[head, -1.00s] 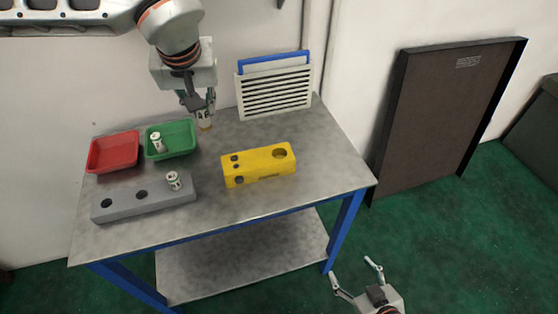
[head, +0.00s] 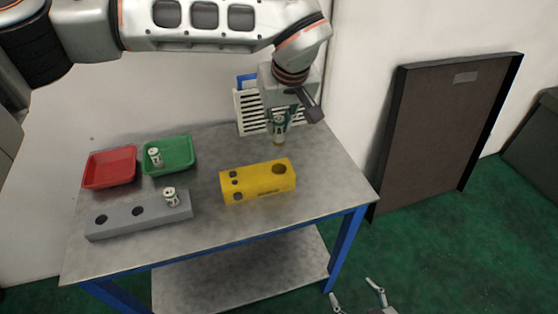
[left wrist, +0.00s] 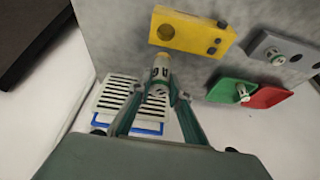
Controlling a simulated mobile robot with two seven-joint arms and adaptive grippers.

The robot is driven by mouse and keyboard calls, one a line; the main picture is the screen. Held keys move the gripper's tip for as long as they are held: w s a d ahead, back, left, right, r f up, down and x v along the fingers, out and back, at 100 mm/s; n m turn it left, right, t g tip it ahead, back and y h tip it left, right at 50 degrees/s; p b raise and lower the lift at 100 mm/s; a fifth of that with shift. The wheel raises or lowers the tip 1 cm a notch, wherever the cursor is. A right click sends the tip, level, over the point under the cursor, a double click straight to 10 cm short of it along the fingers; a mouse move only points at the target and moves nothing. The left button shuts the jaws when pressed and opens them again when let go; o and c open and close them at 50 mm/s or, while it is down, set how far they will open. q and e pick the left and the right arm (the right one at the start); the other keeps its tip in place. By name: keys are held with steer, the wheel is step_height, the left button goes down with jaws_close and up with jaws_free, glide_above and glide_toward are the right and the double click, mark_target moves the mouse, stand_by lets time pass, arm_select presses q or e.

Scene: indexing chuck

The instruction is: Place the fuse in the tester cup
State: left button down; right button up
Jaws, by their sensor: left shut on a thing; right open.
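My left gripper (head: 279,120) is shut on a fuse (head: 279,132), a pale cylinder with a brownish lower end. It holds the fuse about upright above the table, behind the right end of the yellow tester block. The held fuse (left wrist: 160,75) also shows between the fingers in the left wrist view. The yellow tester block (head: 245,185) has a large round cup (head: 279,169) at its right end and smaller holes at its left. It also shows in the left wrist view (left wrist: 190,35). My right gripper (head: 357,297) is open and empty, low over the floor.
A grey block (head: 120,228) with holes holds another fuse (head: 171,197). A green tray (head: 181,146) holds a fuse (head: 155,157); a red tray (head: 110,168) looks empty. A white slatted rack (head: 250,118) stands at the back. The table front is clear.

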mark_target(280, 139)
arm_select(q)
step_height(280, 139, down, 7)
steer(key=shift+r, duration=0.1)
steer(key=shift+f, duration=2.45)
steer(key=shift+f, duration=0.1)
steer(key=c, duration=1.9)
jaws_free()
steer(key=shift+v, duration=6.15)
